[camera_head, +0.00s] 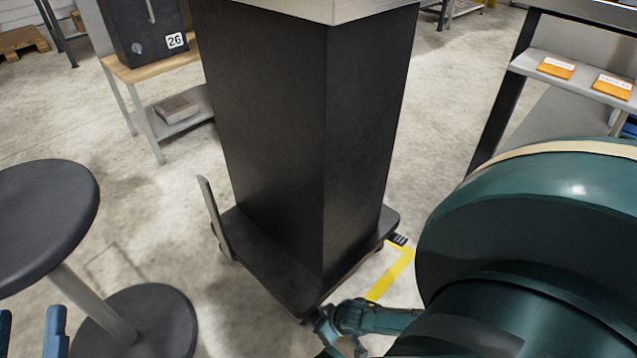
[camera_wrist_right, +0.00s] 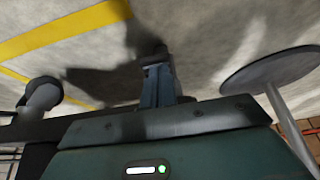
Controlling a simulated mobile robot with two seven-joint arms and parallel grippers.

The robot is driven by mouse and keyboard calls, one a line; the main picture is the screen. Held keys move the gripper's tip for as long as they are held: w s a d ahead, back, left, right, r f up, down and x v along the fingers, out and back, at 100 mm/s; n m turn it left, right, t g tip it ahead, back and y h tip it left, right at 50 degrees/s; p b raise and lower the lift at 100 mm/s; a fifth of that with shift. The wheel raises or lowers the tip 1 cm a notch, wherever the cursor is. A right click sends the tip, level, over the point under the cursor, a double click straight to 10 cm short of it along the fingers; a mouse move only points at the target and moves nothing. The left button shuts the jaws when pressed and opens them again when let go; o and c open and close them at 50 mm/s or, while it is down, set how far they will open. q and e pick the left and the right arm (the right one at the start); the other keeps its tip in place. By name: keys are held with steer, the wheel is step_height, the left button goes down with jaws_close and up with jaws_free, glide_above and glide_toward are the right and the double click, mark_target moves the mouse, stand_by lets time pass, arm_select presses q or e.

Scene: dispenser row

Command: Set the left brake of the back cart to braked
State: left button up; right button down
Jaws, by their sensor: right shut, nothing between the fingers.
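A tall black cart (camera_head: 270,120) with a light top stands upright on a low wheeled base (camera_head: 290,290). A small black pedal with pale ribs (camera_head: 398,239) sticks out at the base's right corner; whether it is a brake, and how it is set, I cannot tell. In the right wrist view a grey caster (camera_wrist_right: 42,95) sits beside a dark beam. My right gripper (camera_wrist_right: 157,80) is shut and empty, low over the floor; in the head view its hand is by the base's near corner. My left gripper (camera_head: 30,330) is open and empty at the bottom left.
A black stool (camera_head: 45,215) stands left of the cart. A workbench with black box 26 (camera_head: 145,40) is behind it. A shelf with orange packets (camera_head: 556,68) is at the right. Yellow floor tape (camera_head: 392,273) runs beside the base. My right arm covers the lower right.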

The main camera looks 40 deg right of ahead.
steer(key=shift+s+f, duration=0.3)
steer(key=shift+f, duration=0.5)
steer(key=shift+r+p, duration=0.85)
steer(key=shift+p, duration=0.1)
